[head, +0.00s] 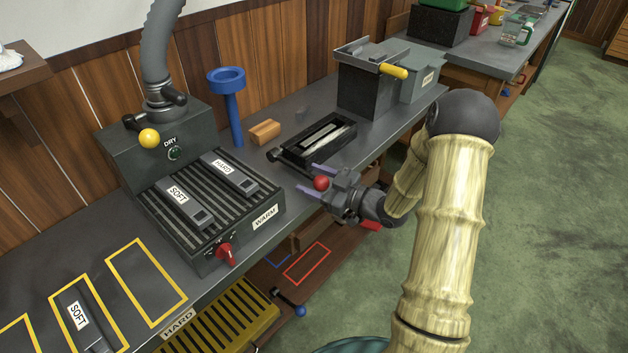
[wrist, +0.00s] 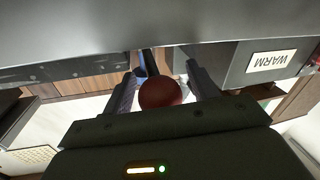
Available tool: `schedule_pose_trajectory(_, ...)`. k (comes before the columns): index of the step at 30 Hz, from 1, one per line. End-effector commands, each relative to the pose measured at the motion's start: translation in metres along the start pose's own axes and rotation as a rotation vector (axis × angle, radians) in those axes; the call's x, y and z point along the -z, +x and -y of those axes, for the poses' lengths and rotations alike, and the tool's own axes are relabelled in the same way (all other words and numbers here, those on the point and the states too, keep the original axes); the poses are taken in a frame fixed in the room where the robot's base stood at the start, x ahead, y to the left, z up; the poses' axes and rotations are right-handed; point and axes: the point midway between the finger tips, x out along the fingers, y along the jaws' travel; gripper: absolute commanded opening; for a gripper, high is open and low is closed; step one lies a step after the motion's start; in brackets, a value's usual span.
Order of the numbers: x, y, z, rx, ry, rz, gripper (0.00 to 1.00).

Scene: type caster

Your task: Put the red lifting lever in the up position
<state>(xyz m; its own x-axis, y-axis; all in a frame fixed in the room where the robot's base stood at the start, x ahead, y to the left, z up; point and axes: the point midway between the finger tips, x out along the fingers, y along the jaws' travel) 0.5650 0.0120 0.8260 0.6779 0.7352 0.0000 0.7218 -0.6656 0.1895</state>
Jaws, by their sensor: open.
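The red ball (head: 321,183) of the lifting lever sits at the bench's front edge, just in front of the black tray-like fixture (head: 314,140). Its shaft is mostly hidden in the head view. My gripper (head: 314,180) is open, with its two pale purple fingers reaching toward the bench on either side of the ball. In the wrist view the red ball (wrist: 160,92) lies between the spread fingers, close to the palm. A dark rod runs away behind it. I cannot tell whether either finger touches the ball.
Left of the gripper stands the WARM box (head: 265,217) with a red knob (head: 225,253) and two labelled bars on top. A blue funnel stand (head: 228,90) and a wooden block (head: 265,131) stand behind. A grey machine with a yellow handle (head: 394,71) is farther right.

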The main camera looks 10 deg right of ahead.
Motion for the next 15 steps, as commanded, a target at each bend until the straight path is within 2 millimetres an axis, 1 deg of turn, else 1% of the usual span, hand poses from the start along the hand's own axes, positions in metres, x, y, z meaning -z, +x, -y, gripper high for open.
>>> schedule_pose_trajectory(7, 0.0001, 0.0006, -0.0001, 0.0, 0.0, 0.0, 0.59)
schedule_pose_trajectory(11, 0.0001, 0.0005, 0.0, 0.0, 0.0, 0.0, 0.33)
schedule_pose_trajectory(12, 0.0001, 0.0005, -0.0001, 0.0, 0.0, 0.0, 0.25)
schedule_pose_trajectory(14, 0.0001, 0.0004, -0.0001, 0.0, 0.0, 0.0, 0.13)
schedule_pose_trajectory(15, 0.0002, 0.0004, -0.0001, 0.0, 0.0, 0.0, 0.06)
